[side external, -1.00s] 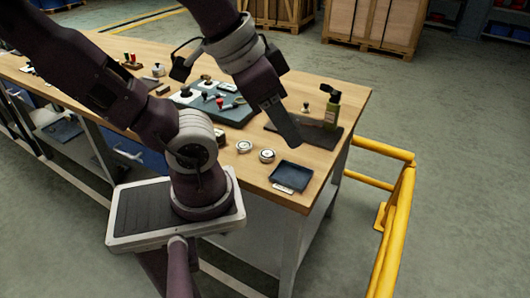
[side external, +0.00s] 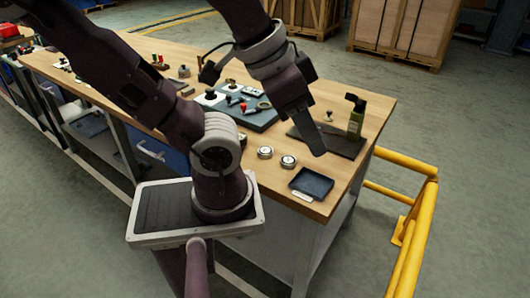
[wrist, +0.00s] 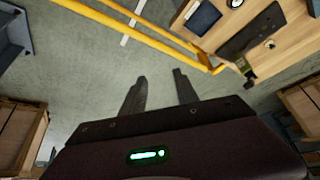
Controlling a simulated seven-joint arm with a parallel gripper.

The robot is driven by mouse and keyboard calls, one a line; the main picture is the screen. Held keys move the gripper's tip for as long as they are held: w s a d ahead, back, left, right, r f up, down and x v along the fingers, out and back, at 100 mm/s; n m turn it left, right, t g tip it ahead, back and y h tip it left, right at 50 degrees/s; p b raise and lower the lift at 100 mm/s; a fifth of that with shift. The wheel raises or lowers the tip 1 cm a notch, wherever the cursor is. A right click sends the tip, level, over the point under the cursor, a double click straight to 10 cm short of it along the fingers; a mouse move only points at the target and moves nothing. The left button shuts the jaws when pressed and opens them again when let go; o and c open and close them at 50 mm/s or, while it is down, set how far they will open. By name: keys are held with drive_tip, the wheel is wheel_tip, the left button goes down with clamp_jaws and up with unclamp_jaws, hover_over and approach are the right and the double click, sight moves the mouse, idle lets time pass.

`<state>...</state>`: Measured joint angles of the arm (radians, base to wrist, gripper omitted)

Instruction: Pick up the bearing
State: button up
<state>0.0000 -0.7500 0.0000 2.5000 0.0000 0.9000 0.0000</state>
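Two round, ring-like metal parts stand on the wooden bench top near its front edge in the side external view: a left one (side external: 265,152) and a right one (side external: 288,161). They look like bearings, but they are too small to tell which is the bearing. My gripper (side external: 318,153) hangs above the bench, to the right of both, apart from them. In the wrist view my gripper (wrist: 160,73) has its two fingers spread with nothing between them, above the floor in the picture. A round part (wrist: 235,2) shows cut off at the top edge.
A dark blue tray (side external: 312,183) lies near the bench's front right corner. A blue-grey board (side external: 262,122) holds several small parts. Yellow rails (side external: 405,165) stand beyond the bench's right end.

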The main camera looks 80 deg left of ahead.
idle(0.3)
drive_tip(key=o, duration=0.7)
drive_tip(key=shift+o, duration=0.2)
drive_tip(key=m+g+y, duration=0.4)
drive_tip(key=m+g, duration=0.4)
drive_tip(key=m, duration=0.4)
hover_over(266, 150)
drive_tip(key=w+d, duration=0.1)
drive_tip(key=d, duration=0.3)
wheel_tip(266, 150, down, 19)
drive_tip(key=x, duration=0.5)
drive_tip(key=w+x, duration=0.1)
drive_tip(key=x, duration=0.2)
drive_tip(key=shift+a+f, duration=0.1)
drive_tip(key=shift+a, duration=0.2)
